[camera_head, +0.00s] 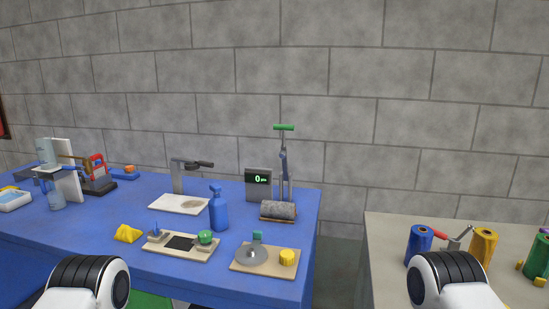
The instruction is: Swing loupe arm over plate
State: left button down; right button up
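The loupe stand is at the back middle of the blue table in the head view. Its grey post rises from the left rear of a pale rectangular plate (166,203). A dark loupe arm (190,163) sits at the top of the post and reaches to the right, with its dark head (204,164) at the end. A round darker patch shows on the plate's right part; I cannot tell whether it is a mark or a shadow. White and black rounded parts of my two arms show at the bottom left and bottom right. Neither gripper is in view.
A blue spray bottle (219,210) stands just right of the plate's front. A board with a green knob (205,237) and one with a yellow knob (287,257) lie nearer. A lever press (284,180) and display (259,182) stand right. A grey table (385,255) holds spools.

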aim_at(190, 164)
jog(key=j+z, duration=0.3)
jog(key=j, duration=0.4)
jog(key=j+z, duration=0.3)
jog(key=j, duration=0.45)
